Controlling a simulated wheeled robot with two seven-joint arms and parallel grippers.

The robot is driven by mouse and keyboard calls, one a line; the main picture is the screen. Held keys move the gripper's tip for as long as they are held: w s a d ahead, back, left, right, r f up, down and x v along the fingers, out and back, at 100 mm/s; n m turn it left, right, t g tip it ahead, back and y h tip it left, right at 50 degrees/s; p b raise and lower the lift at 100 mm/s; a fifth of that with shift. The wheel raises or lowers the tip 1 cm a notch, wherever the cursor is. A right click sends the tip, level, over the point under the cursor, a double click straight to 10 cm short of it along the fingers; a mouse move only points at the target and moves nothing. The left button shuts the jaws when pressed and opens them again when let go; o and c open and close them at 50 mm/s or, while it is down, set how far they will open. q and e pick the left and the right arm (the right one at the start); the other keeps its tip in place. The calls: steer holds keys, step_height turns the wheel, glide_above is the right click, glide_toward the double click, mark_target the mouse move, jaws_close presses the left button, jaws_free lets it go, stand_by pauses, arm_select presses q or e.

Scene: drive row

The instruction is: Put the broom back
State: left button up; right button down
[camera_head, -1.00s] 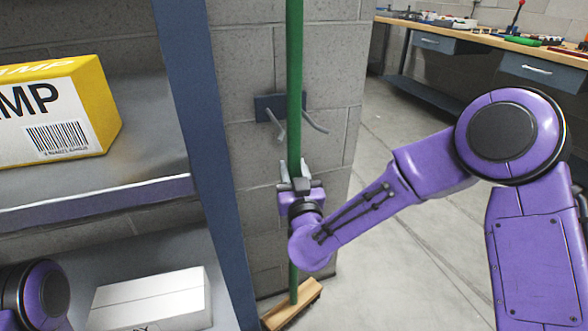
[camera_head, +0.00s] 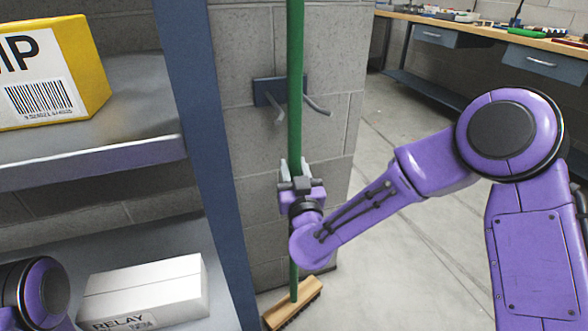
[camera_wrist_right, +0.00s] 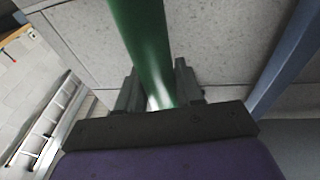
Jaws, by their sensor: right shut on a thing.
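The broom has a green handle (camera_head: 295,95) that stands upright in front of a grey block wall, with a wooden brush head (camera_head: 293,303) low down near the floor. My right gripper (camera_head: 294,172) is shut on the handle below a wall hook. The handle also shows between the fingers in the right wrist view (camera_wrist_right: 145,50). The hook is a blue plate (camera_head: 268,90) with two grey prongs (camera_head: 317,104). The handle passes in front of the plate; I cannot tell whether it touches the prongs. Of my left arm only a part shows at the lower left; its gripper is out of view.
A shelf rack with a blue post (camera_head: 200,150) stands close on the left, holding a yellow box (camera_head: 85,70) and a white box (camera_head: 150,290). A workbench (camera_head: 490,32) with drawers is at the back right. The floor on the right is clear.

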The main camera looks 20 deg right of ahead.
steer(key=shift+f, duration=0.15)
steer(key=c, duration=0.6)
jaws_free()
steer(key=shift+c, duration=0.2)
